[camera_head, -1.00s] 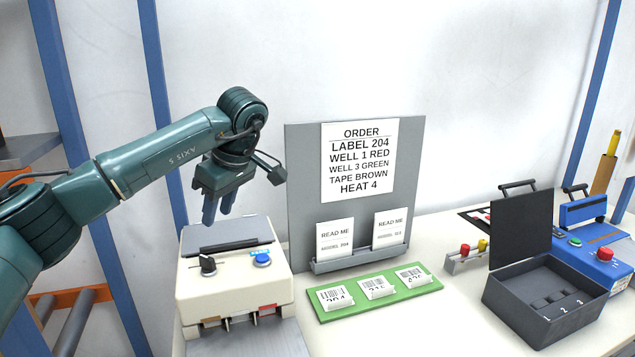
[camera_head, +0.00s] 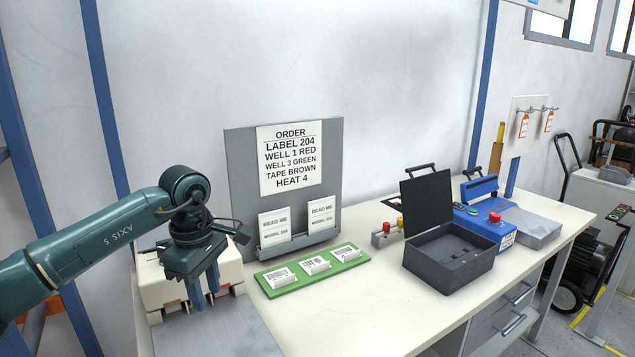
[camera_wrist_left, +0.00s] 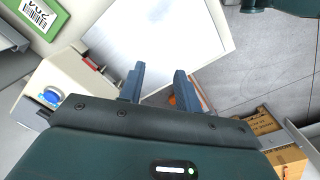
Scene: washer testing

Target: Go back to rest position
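My left gripper (camera_head: 204,288) hangs fingers down in front of the cream tape machine (camera_head: 160,283), over the front of the bench. In the left wrist view its two fingers (camera_wrist_left: 160,84) stand apart with nothing between them. The machine also shows in the left wrist view (camera_wrist_left: 48,82), with its blue button beside the gripper body. In the head view the arm hides much of the machine. My right gripper is in neither view.
A grey plate (camera_head: 215,330) lies below the gripper. A green tray (camera_head: 312,271) with several labels, the order board (camera_head: 334,150), an open black box (camera_head: 450,262) and a blue heat machine (camera_head: 483,228) stand to the right. The bench front is clear.

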